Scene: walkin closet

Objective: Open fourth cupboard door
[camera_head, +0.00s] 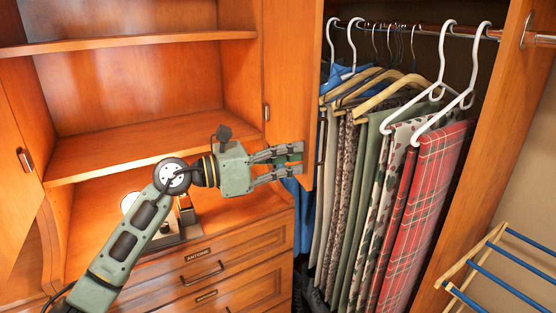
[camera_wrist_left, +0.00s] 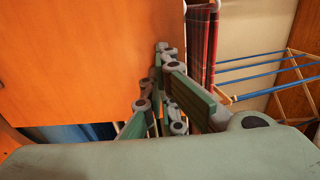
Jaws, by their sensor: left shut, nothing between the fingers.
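An orange wooden cupboard door (camera_head: 290,85) stands between the open shelves and the hanging clothes, with a small dark handle (camera_head: 266,112) on its left side. My left gripper (camera_head: 298,158) is at the lower part of this door, by its right edge, with the fingers pointing right. Its fingers are shut with nothing between them. In the left wrist view the door panel (camera_wrist_left: 90,60) fills the upper left, and the gripper (camera_wrist_left: 162,85) is close to the panel's edge; I cannot tell whether it touches. My right gripper is not in view.
Trousers and a red plaid cloth (camera_head: 425,200) hang from a rail in the open wardrobe section. A drying rack (camera_head: 500,265) stands at the lower right. Drawers (camera_head: 205,275) lie below the shelves. Another door with a handle (camera_head: 25,160) is at far left.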

